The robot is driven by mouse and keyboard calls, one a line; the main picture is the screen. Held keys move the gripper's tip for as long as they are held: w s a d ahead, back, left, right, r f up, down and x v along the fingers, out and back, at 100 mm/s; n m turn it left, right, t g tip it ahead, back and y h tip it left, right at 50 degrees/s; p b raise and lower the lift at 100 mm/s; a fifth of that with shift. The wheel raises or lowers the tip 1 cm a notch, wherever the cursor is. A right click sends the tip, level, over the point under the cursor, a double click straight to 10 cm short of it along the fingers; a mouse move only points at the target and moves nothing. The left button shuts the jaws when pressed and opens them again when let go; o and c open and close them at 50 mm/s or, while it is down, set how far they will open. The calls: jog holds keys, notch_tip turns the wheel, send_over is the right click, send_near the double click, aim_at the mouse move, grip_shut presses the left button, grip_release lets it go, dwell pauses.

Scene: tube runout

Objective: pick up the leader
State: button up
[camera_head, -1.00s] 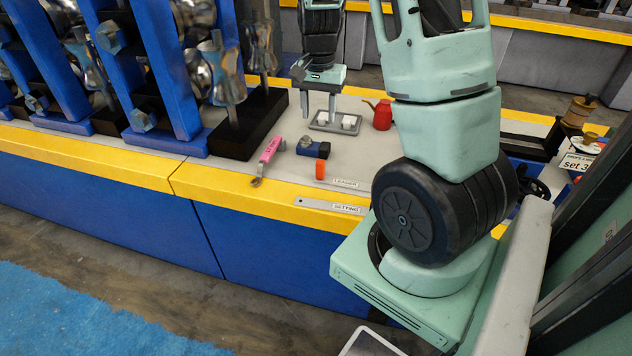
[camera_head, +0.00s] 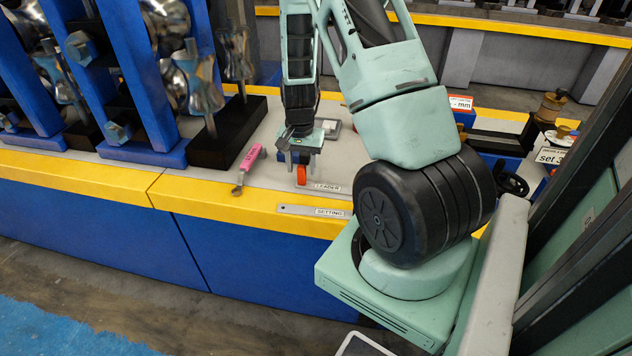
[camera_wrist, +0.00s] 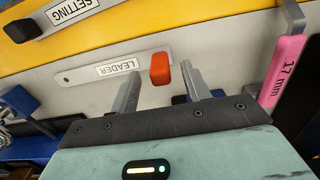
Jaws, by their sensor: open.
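The leader (camera_head: 312,186) is a thin flat light-grey strip with a white LEADER label, lying on the bench top. My gripper (camera_head: 300,168) is open above the bench, just behind the strip. In the wrist view an orange upright block (camera_wrist: 160,69) shows between the spread fingers of my gripper (camera_wrist: 160,82), slightly beyond their tips. The gripper holds nothing visible.
A similar strip labelled SETTING (camera_head: 295,209) lies on the yellow front edge. A pink tool marked 17 mm (camera_wrist: 285,65) lies beside the right finger; it also shows in the head view (camera_head: 250,157). Blue roller stands (camera_head: 150,90) rise at the left. A grey tray (camera_head: 332,128) lies behind the gripper.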

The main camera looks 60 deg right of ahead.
jog(key=shift+f, duration=0.6)
grip_shut()
jog(key=shift+r, duration=0.15)
notch_tip(320, 180, up, 10)
jog(key=shift+f+p, duration=0.1)
jog(key=shift+p, duration=0.3)
jog(key=c, duration=0.8)
grip_release()
grip_shut()
